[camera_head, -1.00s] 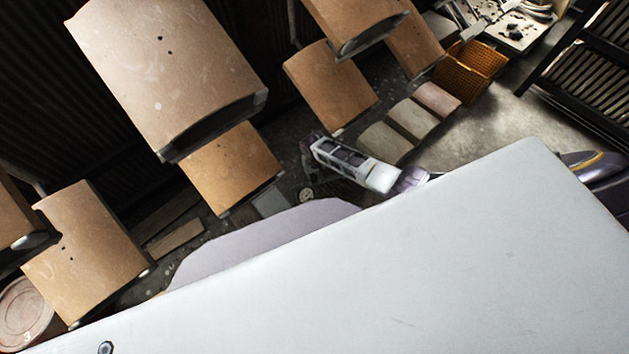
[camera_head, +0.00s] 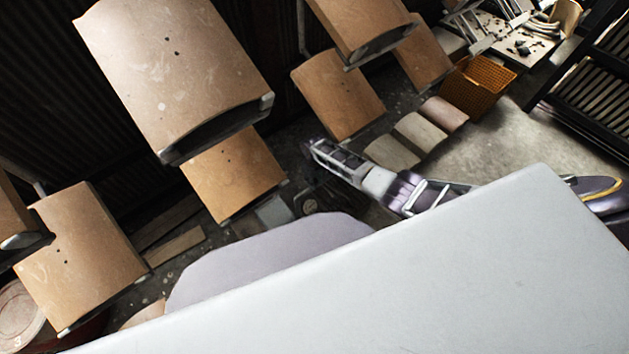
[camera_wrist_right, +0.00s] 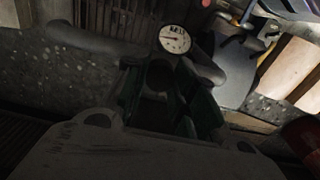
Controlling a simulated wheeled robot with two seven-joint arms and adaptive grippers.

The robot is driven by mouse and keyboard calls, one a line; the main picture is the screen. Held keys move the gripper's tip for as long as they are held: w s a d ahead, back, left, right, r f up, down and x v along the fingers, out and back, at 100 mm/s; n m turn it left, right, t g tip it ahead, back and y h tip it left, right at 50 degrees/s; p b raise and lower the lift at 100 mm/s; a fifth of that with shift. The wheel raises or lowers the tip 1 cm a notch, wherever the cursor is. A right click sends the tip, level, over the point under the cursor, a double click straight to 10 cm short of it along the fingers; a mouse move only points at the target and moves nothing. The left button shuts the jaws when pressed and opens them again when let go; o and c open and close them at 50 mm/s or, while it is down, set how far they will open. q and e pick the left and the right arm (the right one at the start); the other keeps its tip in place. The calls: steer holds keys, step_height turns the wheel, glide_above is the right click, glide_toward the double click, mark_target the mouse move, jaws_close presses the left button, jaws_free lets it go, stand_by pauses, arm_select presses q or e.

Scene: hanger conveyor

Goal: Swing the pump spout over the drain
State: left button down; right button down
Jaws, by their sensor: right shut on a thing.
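My right gripper (camera_head: 330,155) is beyond the white surface in the head view, low over the dark floor. In the right wrist view its dark fingers (camera_wrist_right: 165,105) are shut around a dark part directly ahead. A grey pipe-like bar (camera_wrist_right: 95,42), apparently the pump spout, runs across behind the fingers. A round white gauge (camera_wrist_right: 174,39) sits just above the fingertips. The gripped part is mostly hidden and very dark. I cannot make out the drain in either view. My left gripper is not in view.
Several brown panels hang at the left and top, one large panel (camera_head: 175,75) nearest. An orange basket (camera_head: 478,85) and pale rounded blocks (camera_head: 418,132) stand beyond my right arm. A dark slatted rack (camera_head: 600,90) is at the right. Some grey floor (camera_head: 500,140) is clear.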

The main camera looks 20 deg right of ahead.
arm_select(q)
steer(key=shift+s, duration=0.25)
arm_select(e)
steer(key=shift+w, duration=0.1)
steer(key=c, duration=1.1)
jaws_free()
steer(key=shift+c, duration=0.2)
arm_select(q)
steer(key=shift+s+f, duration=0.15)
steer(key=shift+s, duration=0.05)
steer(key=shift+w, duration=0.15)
arm_select(e)
steer(key=shift+r, duration=0.1)
steer(key=shift+r, duration=0.1)
steer(key=shift+r, duration=0.65)
step_height(320, 180, up, 10)
steer(key=shift+r, duration=0.2)
